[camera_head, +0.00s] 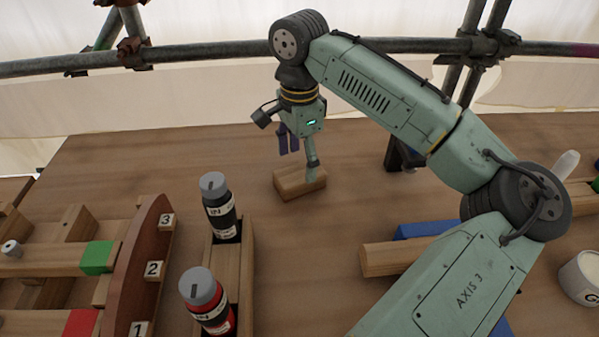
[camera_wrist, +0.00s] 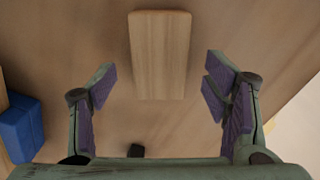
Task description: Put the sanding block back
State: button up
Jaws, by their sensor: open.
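A plain wooden block (camera_head: 300,183), which I take for the sanding block, lies flat on the wooden table (camera_head: 340,205) near the middle. My gripper (camera_head: 300,157) is just above and behind it, pointing down, open and empty. In the wrist view the block (camera_wrist: 160,55) lies beyond the purple-padded fingers (camera_wrist: 163,88), roughly centred between them, with bare table around it. The fingers appear not to touch it; the exact height gap is hard to tell. No marked place for the block can be made out.
Two labelled bottles, grey-capped (camera_head: 220,207) and red (camera_head: 207,300), stand in a wooden rack (camera_head: 240,262) left of the block. A numbered rack (camera_head: 150,250) is further left. A blue piece (camera_head: 428,230) and wooden bar (camera_head: 385,258) lie right. A white cup (camera_head: 582,278) stands far right.

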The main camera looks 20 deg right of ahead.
aim_at(299, 172)
notch_tip(299, 172, up, 8)
jog(key=shift+f+b, duration=0.25)
jog(key=shift+b, duration=0.1)
dwell(0.4)
